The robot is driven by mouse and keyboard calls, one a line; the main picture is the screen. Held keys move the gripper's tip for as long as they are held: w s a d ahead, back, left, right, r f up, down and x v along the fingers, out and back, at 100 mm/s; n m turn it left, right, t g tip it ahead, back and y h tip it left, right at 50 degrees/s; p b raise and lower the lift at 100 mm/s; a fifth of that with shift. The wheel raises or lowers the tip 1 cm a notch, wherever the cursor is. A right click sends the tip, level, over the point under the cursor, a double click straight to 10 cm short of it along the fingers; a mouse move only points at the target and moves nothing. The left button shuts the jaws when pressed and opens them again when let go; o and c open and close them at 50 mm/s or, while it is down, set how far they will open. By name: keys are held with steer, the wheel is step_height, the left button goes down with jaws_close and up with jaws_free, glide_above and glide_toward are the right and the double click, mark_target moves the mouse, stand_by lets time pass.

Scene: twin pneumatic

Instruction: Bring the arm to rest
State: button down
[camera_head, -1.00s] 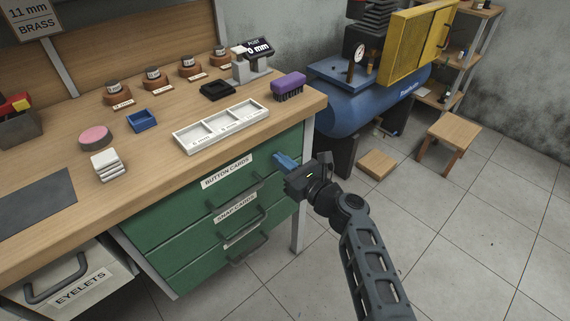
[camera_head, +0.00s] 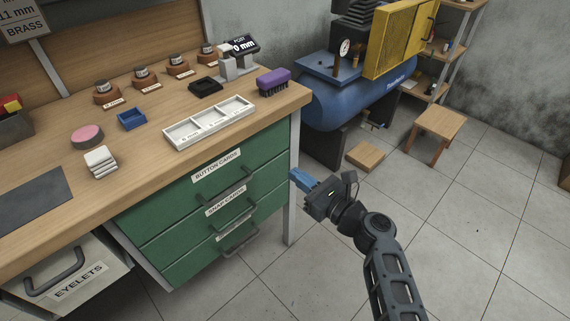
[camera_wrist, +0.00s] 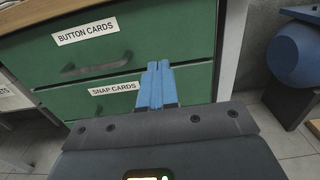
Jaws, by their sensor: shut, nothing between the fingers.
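My gripper (camera_head: 303,180) is in front of the right end of the workbench, beside the bench's front leg and over the tiled floor. Its blue fingers are together and empty; they also show in the wrist view (camera_wrist: 156,85), pointing toward the drawers. My dark arm reaches up to it from the bottom of the head view. The fingers look apart from the drawer fronts, but the exact gap is hard to tell.
Green drawers labelled BUTTON CARDS (camera_head: 197,185) and SNAP CARDS (camera_head: 245,205) look shut. A white EYELETS drawer (camera_head: 100,270) stands out at lower left. A blue compressor (camera_head: 355,103), a wooden stool (camera_head: 438,125) and a flat wooden block (camera_head: 366,155) are behind. Floor at right is clear.

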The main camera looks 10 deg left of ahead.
steer(key=s+d+f+n+h, duration=0.35)
steer(key=s+d, duration=0.25)
steer(key=s, duration=0.3)
steer(key=s+d+f+n+h+p, duration=0.1)
steer(key=s+d+f+n+h, duration=0.25)
steer(key=s+d, duration=0.45)
steer(key=s+d+f+n+h, duration=0.3)
steer(key=s+d+f, duration=0.15)
steer(key=s, duration=0.55)
steer(key=s+d+r+n+t+h+p, duration=0.1)
steer(key=s+d+r+n, duration=0.25)
steer(key=s, duration=0.25)
steer(key=s+d+r+n+t+h, duration=0.1)
steer(key=s+d+r+n+h, duration=0.15)
steer(key=s+r, duration=0.3)
steer(key=s+r+n+t, duration=0.1)
steer(key=s+r+n, duration=0.3)
steer(key=r, duration=0.4)
steer(key=s+r+n, duration=0.5)
steer(key=r, duration=0.4)
steer(key=shift+s+d+n+t+h+p, duration=0.15)
steer(key=shift+s+n+t+h+p, duration=0.15)
steer(key=shift+s+t+h+p, duration=0.1)
